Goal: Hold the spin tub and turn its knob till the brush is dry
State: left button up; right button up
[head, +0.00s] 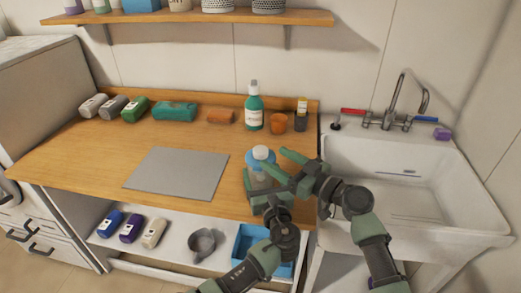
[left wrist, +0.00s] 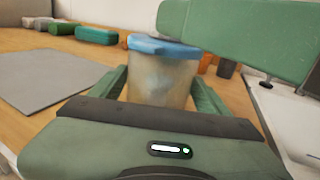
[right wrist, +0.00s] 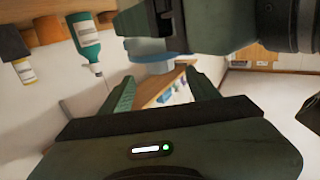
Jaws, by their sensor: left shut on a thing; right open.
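The spin tub has a translucent body (left wrist: 160,88), a blue lid (head: 250,158) and a white knob (head: 261,152) on top. It stands upright near the wooden counter's front edge. My left gripper (left wrist: 158,90) is shut around the tub's body, one finger on each side. My right gripper (head: 275,162) is open beside the knob, at the lid's right. In the right wrist view the blue lid (right wrist: 153,58) shows just past its fingers. A pale blurred shape shows inside the tub; I cannot make out the brush clearly.
A grey mat (head: 178,174) lies left of the tub. A green bottle (head: 254,112), an orange cup (head: 278,123) and a dark jar (head: 300,122) stand behind it. The sink (head: 410,175) is at the right. Below is a shelf with a blue tray (head: 247,236).

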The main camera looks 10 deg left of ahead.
aim_at(267, 153)
jog(key=x, duration=0.7)
jog(key=shift+s, duration=0.1)
grip_shut()
jog(key=shift+d+f, duration=0.1)
